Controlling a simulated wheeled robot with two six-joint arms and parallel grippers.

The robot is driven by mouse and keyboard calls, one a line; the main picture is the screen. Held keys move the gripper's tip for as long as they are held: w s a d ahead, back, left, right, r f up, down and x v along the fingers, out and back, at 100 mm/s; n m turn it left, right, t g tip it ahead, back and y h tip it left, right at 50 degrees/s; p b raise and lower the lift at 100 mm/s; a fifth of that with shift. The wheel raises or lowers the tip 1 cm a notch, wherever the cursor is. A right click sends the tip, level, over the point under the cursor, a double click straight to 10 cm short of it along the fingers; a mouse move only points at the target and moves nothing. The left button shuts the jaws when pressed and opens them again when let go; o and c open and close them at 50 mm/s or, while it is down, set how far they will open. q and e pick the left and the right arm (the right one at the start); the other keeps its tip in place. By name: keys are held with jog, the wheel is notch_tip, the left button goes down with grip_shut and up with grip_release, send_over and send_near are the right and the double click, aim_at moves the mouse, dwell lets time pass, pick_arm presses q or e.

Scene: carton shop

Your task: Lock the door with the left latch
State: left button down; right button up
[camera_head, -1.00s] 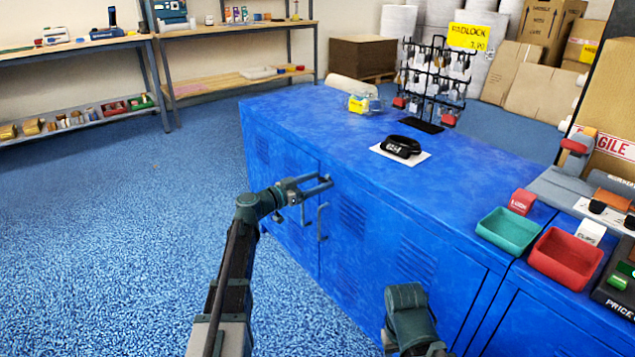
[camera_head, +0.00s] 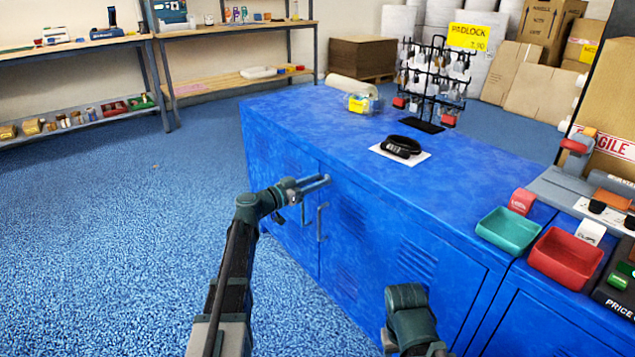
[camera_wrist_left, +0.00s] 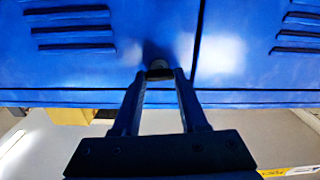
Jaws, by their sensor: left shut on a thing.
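The blue cabinet (camera_head: 375,185) has two louvred doors meeting at a vertical seam, also visible in the left wrist view (camera_wrist_left: 235,60). My left gripper (camera_head: 326,181) is at the upper front of the cabinet, near the seam. In the left wrist view, its fingertips (camera_wrist_left: 160,75) close around a small dark latch knob (camera_wrist_left: 158,64) just beside the seam. In the head view the latch is hidden by the gripper. Two door handles (camera_head: 321,222) stand below it, one on each side of the seam. Part of my right arm shows at the bottom, its fingers out of sight.
On the cabinet top are a black object on white paper (camera_head: 425,155), a padlock rack (camera_head: 432,85) and a clear box with a yellow label (camera_head: 358,103). Green (camera_head: 508,230) and red (camera_head: 566,257) trays stand at the right.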

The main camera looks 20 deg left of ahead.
pick_arm(q)
jog(key=n, duration=0.8)
jog(key=shift+w+a+f+n, duration=0.1)
jog(key=shift+n, duration=0.3)
jog(key=shift+f+n, duration=0.1)
jog(key=shift+n, duration=4)
jog(key=shift+c, duration=2.2)
grip_release()
jog(key=shift+a, duration=0.1)
